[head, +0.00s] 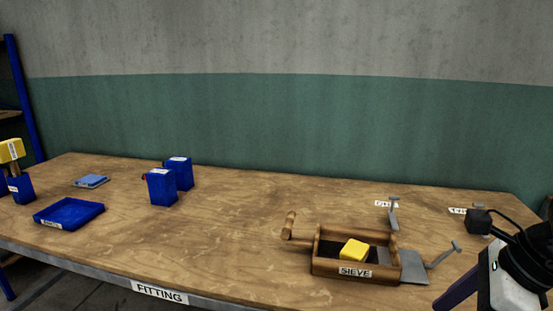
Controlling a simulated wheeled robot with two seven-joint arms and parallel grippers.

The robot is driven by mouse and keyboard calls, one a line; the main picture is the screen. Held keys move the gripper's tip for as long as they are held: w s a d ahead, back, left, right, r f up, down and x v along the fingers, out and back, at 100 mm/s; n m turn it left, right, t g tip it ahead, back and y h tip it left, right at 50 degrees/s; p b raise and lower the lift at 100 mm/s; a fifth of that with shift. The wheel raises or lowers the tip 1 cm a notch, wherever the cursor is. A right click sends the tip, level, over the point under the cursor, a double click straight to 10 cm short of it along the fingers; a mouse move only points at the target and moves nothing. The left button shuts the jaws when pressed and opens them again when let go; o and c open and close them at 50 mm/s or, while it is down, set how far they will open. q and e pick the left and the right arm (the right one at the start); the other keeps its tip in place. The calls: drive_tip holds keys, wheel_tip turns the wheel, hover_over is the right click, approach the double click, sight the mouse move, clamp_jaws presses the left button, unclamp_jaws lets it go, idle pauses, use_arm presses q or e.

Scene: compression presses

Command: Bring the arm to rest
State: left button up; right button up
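My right arm comes in at the lower right corner. Its gripper (458,291) shows only as one dark finger cut off by the bottom edge, so its opening is hidden. It is to the right of the wooden sieve box and appears apart from it. My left gripper is not in view. The wooden sieve box (328,267), labelled SIEVE, stands near the table's front edge with a yellow block (354,250) inside it.
Grey metal pieces with upright handles (405,266) (393,215) stand by the sieve. On the left are a blue tray (69,213), a flat blue piece (91,181), blue boxes (162,187) and a yellow-headed tool (11,150). The table's middle (235,220) is clear.

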drive_tip(key=s+a+r+m+y, duration=0.1)
drive_tip(key=a+m+y, duration=0.3)
drive_tip(key=a+y, duration=0.45)
drive_tip(key=s+a+r+m+y, duration=0.1)
drive_tip(key=a+r+m+y, duration=0.15)
drive_tip(key=a+y, duration=0.65)
drive_tip(key=w+d+f+m+t+h, duration=0.2)
drive_tip(key=w+f+m+t+h, duration=0.2)
drive_tip(key=m+t, duration=0.5)
drive_tip(key=w+d+f+m+t+h, duration=0.1)
drive_tip(key=w+f+m+t+h, duration=0.3)
drive_tip(key=m, duration=0.9)
drive_tip(key=s+d+f+m+h, duration=0.2)
drive_tip(key=d+f+m+h, duration=0.2)
drive_tip(key=f+m+h, duration=0.6)
drive_tip(key=s+f+m+g, duration=0.3)
drive_tip(key=s+f, duration=0.4)
drive_tip(key=f, duration=0.3)
drive_tip(key=s+d+f+m+g, duration=0.1)
drive_tip(key=s+f+m+g, duration=0.2)
drive_tip(key=s+f, duration=0.5)
wheel_tip(320, 180, down, 3)
drive_tip(key=shift+d+r+g+h, duration=0.15)
drive_tip(key=shift+g+h, duration=0.2)
drive_tip(key=shift+g, duration=0.05)
